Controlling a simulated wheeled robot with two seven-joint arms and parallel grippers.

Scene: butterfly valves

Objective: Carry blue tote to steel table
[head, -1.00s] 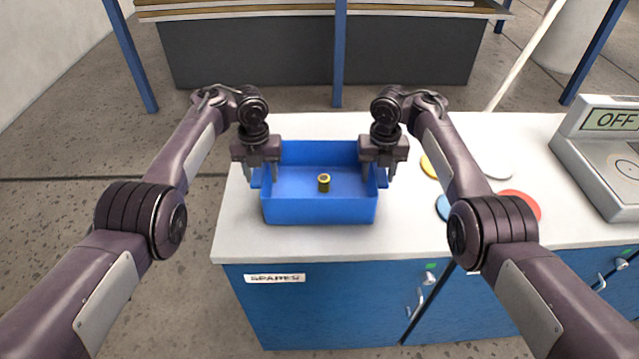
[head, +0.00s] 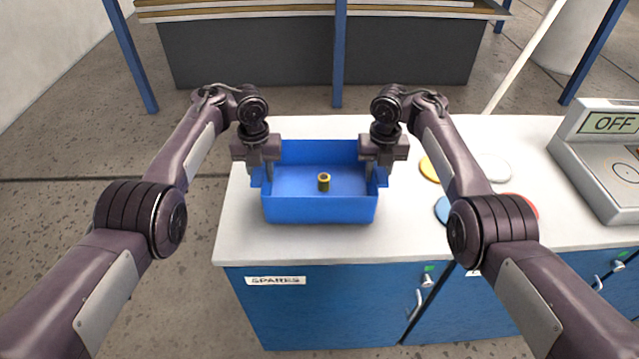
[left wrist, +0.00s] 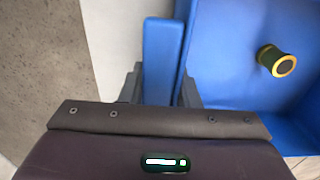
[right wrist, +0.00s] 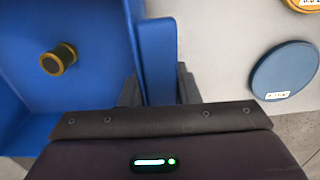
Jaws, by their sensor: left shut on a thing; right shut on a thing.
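The blue tote (head: 320,211) is upright at the left end of the white-topped cabinet, over its top; I cannot tell whether it touches. My left gripper (head: 262,180) is shut on the tote's left handle (left wrist: 163,60). My right gripper (head: 377,180) is shut on the tote's right handle (right wrist: 157,60). The brass part also shows in the left wrist view (left wrist: 276,61) and the right wrist view (right wrist: 58,59). I cannot make out which surface is the steel table.
The white cabinet top (head: 420,225) carries yellow, white, red and blue discs (head: 443,209) right of the tote. A grey device reading OFF (head: 610,150) stands at the far right. A dark bench with blue posts (head: 320,55) stands behind. Floor (head: 80,230) is open at the left.

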